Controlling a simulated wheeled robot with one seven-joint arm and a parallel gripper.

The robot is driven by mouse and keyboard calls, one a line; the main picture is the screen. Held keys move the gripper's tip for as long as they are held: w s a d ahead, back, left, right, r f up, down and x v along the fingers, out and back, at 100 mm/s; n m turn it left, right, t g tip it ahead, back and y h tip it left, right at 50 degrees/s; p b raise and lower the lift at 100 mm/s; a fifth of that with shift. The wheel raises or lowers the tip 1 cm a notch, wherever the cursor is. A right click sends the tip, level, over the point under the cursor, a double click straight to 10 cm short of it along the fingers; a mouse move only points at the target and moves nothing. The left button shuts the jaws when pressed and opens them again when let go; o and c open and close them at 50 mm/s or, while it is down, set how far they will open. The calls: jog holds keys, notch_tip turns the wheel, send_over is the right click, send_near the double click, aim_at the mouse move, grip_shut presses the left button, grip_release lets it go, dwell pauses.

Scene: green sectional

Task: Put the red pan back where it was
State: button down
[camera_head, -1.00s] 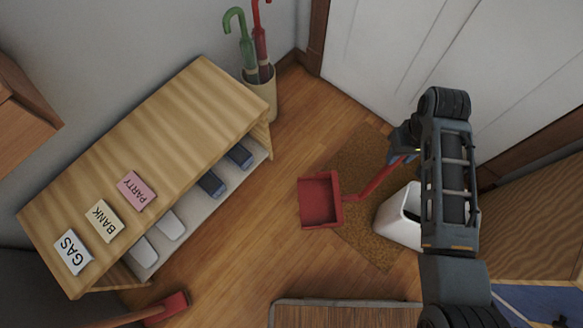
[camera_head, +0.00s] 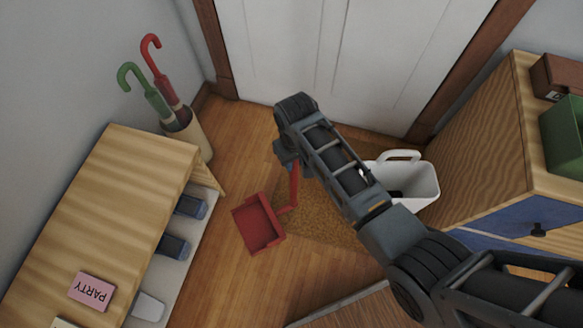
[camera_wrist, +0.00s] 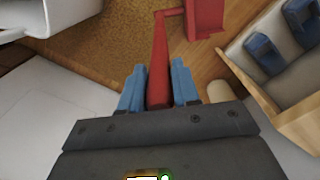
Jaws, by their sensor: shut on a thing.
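The red pan (camera_head: 258,223) is a square dustpan-like tray on a long red handle. It hangs off my gripper (camera_head: 288,160), which is mostly hidden behind my arm in the head view. In the wrist view my gripper (camera_wrist: 158,88) has its two blue fingers shut on the red handle (camera_wrist: 160,60). The pan's tray (camera_wrist: 203,16) shows only partly at the top of that view. In the head view the pan appears over the wood floor and the edge of the brown mat. I cannot tell whether it touches the floor.
A white bin (camera_head: 412,180) stands on the right, by a wooden cabinet (camera_head: 490,130). A wooden shoe bench (camera_head: 100,200) with several shoes is at left, with an umbrella stand (camera_head: 190,138) behind it. A white door (camera_head: 345,60) closes the back. The brown mat (camera_head: 322,222) lies between.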

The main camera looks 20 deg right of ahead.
jog(key=shift+w+a+f+b, duration=0.15)
jog(key=shift+f+b, duration=0.1)
jog(key=shift+f, duration=0.45)
jog(key=shift+s+a+f+b, duration=0.1)
jog(key=shift+f+b, duration=0.1)
jog(key=shift+f, duration=0.55)
jog(key=shift+w+a+f+b, duration=0.15)
jog(key=shift+f+b, duration=0.1)
jog(key=shift+f, duration=0.45)
jog(key=shift+s+f, duration=0.1)
jog(key=shift+f, duration=0.05)
jog(key=c, duration=0.8)
grip_release()
notch_tip(320, 180, up, 12)
jog(key=p, duration=0.3)
